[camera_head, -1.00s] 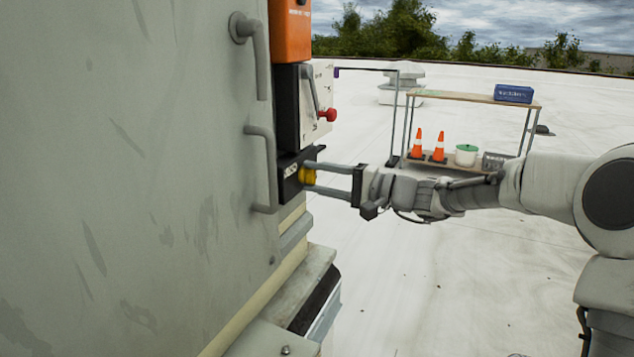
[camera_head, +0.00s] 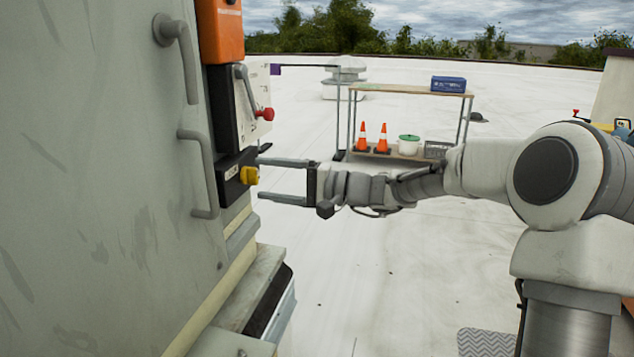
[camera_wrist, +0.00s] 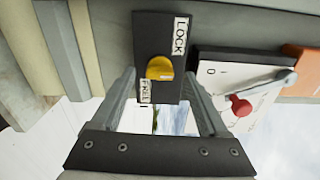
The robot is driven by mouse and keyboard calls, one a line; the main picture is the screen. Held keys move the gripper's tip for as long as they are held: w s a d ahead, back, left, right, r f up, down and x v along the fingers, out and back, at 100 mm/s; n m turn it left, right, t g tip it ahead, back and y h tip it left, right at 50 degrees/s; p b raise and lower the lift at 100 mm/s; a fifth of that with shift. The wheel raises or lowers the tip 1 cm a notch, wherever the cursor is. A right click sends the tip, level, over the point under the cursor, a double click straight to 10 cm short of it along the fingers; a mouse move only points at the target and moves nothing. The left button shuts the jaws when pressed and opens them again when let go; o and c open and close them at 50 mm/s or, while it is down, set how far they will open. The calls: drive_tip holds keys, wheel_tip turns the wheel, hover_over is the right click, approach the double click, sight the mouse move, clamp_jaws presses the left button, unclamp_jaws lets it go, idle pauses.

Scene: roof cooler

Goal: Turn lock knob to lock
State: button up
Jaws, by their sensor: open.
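The yellow lock knob (camera_head: 249,175) sits on a small black plate (camera_head: 231,172) low on the cabinet's side edge. In the wrist view the knob (camera_wrist: 160,67) lies between a LOCK label (camera_wrist: 180,36) and a FREE label (camera_wrist: 145,92). A pale mark shows on the knob's face, but I cannot tell for sure which label it points to. My gripper (camera_head: 262,178) is open and empty. Its two fingers point at the knob, one above and one below its height, with the tips just short of it. In the wrist view the knob lies between the fingers' lines.
Above the plate are a grey lever with a red end (camera_head: 265,114) and an orange box (camera_head: 219,30). Grey handles (camera_head: 197,172) stick out from the cabinet door (camera_head: 90,190). A shelf rack (camera_head: 412,91) with cones and a bucket stands well behind. The roof between is clear.

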drive_tip(key=p+v, duration=0.3)
drive_tip(key=v, duration=1.2)
